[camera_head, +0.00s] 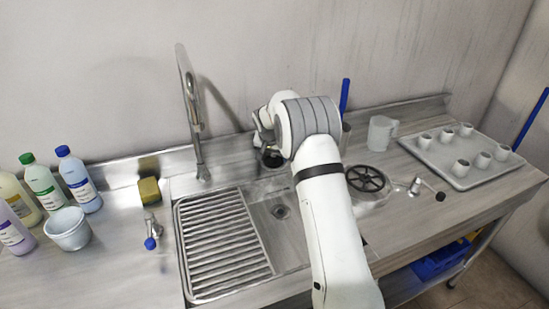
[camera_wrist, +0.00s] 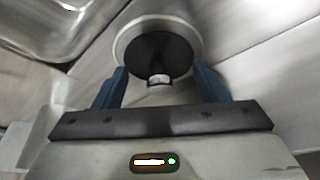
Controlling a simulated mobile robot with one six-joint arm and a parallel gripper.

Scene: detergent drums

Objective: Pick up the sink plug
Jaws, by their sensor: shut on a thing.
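The sink plug (camera_wrist: 158,48), a round black disc with a pale grey rim and a small light knob, shows at the top middle of the wrist view. My gripper (camera_wrist: 160,80) is shut on it, with one blue finger on each side of its near part. In the head view my gripper (camera_head: 271,156) is at the back of the sink, partly hidden by my arm. A dark shape shows there, too small to tell plug from finger. I cannot tell whether the plug touches the surface below.
The sink (camera_head: 262,225) has a ribbed drainer (camera_head: 222,245) and a drain hole (camera_head: 280,211). A tall tap (camera_head: 194,120) stands left of my gripper. Bottles and a white bucket (camera_head: 68,229) stand at the left. A jug (camera_head: 380,132) and a tray of cups (camera_head: 450,168) stand at the right.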

